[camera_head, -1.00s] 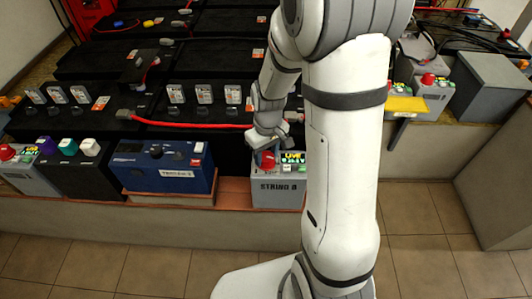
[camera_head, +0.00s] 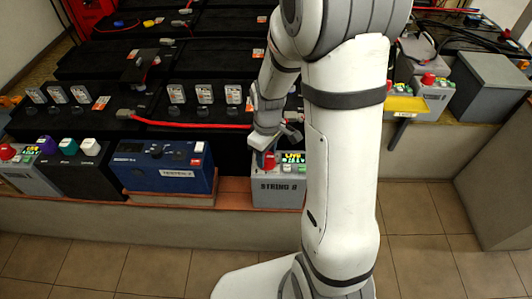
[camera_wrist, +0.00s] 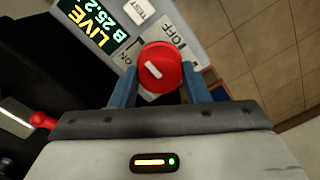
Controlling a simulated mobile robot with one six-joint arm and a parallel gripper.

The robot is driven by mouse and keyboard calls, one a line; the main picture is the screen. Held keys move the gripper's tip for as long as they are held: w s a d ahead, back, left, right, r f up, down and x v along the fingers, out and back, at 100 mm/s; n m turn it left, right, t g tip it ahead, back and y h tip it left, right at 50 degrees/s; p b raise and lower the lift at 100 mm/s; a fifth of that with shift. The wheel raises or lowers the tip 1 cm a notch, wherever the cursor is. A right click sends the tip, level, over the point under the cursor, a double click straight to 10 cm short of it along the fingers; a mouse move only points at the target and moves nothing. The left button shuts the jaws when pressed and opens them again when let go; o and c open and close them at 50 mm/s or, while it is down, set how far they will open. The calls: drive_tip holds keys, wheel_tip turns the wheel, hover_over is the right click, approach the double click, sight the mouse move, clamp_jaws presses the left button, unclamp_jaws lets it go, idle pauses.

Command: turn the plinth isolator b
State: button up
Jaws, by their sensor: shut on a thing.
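The isolator is a grey box (camera_head: 280,192) marked "STRING B", on the low ledge in the head view. Its red round knob (camera_wrist: 160,67) fills the middle of the wrist view, with a short white mark lying aslant on its face. ON and OFF labels (camera_wrist: 172,32) are printed beside the knob. A lit display (camera_wrist: 93,25) reads LIVE and B 25.2, the end cut off. My gripper (camera_wrist: 160,84) is shut on the knob, one blue-grey finger on each side. In the head view my gripper (camera_head: 264,150) hides part of the box top.
A blue battery unit (camera_head: 165,168) stands left of the isolator. Black batteries (camera_head: 215,58) with red cables fill the bench behind. Another grey box with a red knob (camera_head: 428,80) stands at the right. The tiled floor (camera_head: 130,265) in front is clear.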

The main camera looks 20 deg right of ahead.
sight(267, 155)
drive_tip(key=shift+w+r, duration=0.1)
drive_tip(key=shift+w, duration=0.05)
drive_tip(key=o, duration=1)
wheel_tip(267, 155, up, 8)
drive_tip(key=shift+d+f+p, duration=0.1)
drive_tip(key=shift+f+p, duration=0.05)
drive_tip(key=shift+p, duration=0.7)
drive_tip(key=s+r+m+t+p, duration=0.1)
drive_tip(key=s+r+m+p, duration=0.1)
drive_tip(key=s+r+p, duration=0.2)
drive_tip(key=s+r+m+t+p, duration=0.1)
drive_tip(key=s+r+m+p, duration=0.2)
drive_tip(key=r, duration=0.8)
drive_tip(key=s+r+m+p, duration=0.2)
drive_tip(key=s+r+p, duration=0.3)
drive_tip(key=s+r, duration=0.2)
drive_tip(key=shift+s+r+m+t, duration=0.15)
drive_tip(key=shift+r+m+t, duration=0.25)
drive_tip(key=shift+r, duration=0.15)
